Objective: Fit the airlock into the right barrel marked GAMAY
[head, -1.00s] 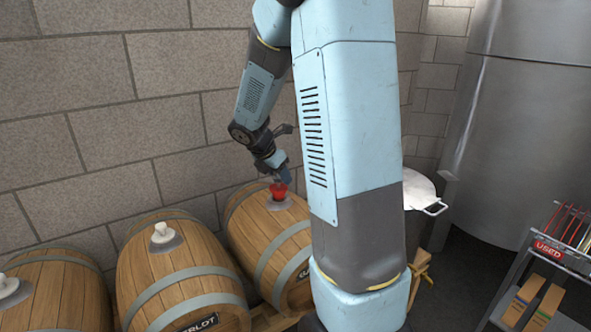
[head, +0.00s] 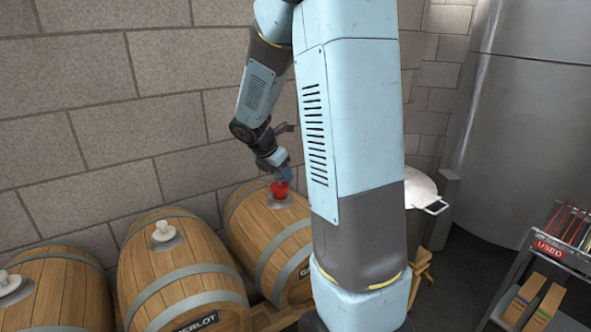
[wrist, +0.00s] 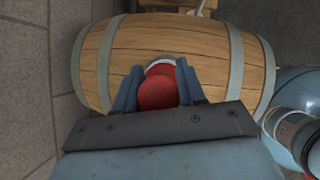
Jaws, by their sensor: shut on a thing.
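My gripper (head: 281,174) is shut on the red airlock (head: 280,190), just above the top of the right barrel (head: 262,225). In the wrist view the airlock (wrist: 158,92) sits between the two blue fingers (wrist: 158,88), over the barrel (wrist: 210,52). A grey metal plate (head: 280,203) lies around the barrel's top opening, below the airlock. I cannot tell whether the airlock's lower end is in the opening. The barrel's dark label (head: 304,271) is partly hidden by my arm; only its first letter or so shows.
A stone wall is close behind. A metal pot (head: 420,190) and a rack (head: 540,290) marked USED stand right.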

